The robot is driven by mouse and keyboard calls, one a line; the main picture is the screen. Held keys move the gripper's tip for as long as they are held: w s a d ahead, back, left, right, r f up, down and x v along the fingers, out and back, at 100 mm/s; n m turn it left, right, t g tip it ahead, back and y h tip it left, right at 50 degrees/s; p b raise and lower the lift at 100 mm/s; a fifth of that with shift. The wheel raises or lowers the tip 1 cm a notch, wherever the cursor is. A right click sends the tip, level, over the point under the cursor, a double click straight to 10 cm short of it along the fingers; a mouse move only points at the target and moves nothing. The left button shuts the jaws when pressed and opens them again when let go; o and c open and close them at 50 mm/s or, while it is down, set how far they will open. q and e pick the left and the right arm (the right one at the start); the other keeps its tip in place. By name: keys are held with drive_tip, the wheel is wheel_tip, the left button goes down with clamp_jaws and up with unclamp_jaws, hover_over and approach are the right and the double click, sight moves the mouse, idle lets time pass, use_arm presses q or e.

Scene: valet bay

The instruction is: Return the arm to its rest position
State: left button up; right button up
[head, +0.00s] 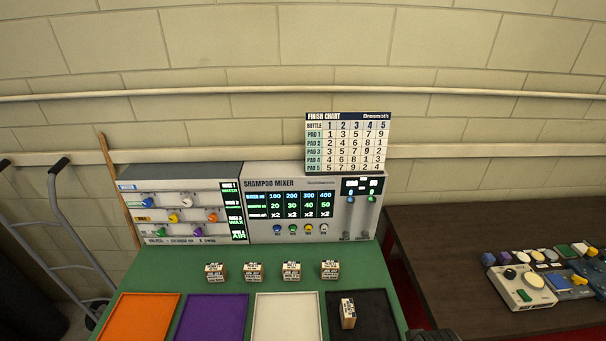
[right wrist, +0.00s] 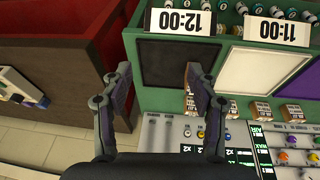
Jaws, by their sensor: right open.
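My right gripper (right wrist: 158,78) is open in the right wrist view, its two dark fingers spread with nothing between them. The right finger overlaps the edge of the black tray (right wrist: 170,60) in the picture. A dark part of my right arm shows at the bottom edge of the head view. A small labelled box (head: 348,313) lies in the black tray (head: 378,308). My left gripper is in neither view.
Orange (head: 138,318), purple (head: 212,318) and white (head: 287,318) trays line the green bench. Several small boxes (head: 291,272) stand behind them, before the shampoo mixer panel (head: 310,212). A dark table (head: 450,250) with several items is at right. A hand truck (head: 50,220) stands left.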

drive_tip(key=s+r, duration=0.4)
drive_tip(key=s+d+f+b, duration=0.1)
drive_tip(key=s+f+b, duration=0.15)
drive_tip(key=f, duration=1.15)
drive_tip(key=s+d+f+g+b, duration=0.1)
drive_tip(key=f+b, duration=0.3)
drive_tip(key=f, duration=0.9)
drive_tip(key=s+d+f+b, duration=0.1)
drive_tip(key=s+f+b, duration=0.15)
drive_tip(key=f, duration=1.15)
drive_tip(key=s+f+g+b, duration=0.1)
drive_tip(key=s+f+b, duration=0.3)
drive_tip(key=s+f, duration=1.1)
drive_tip(key=shift+d, duration=0.35)
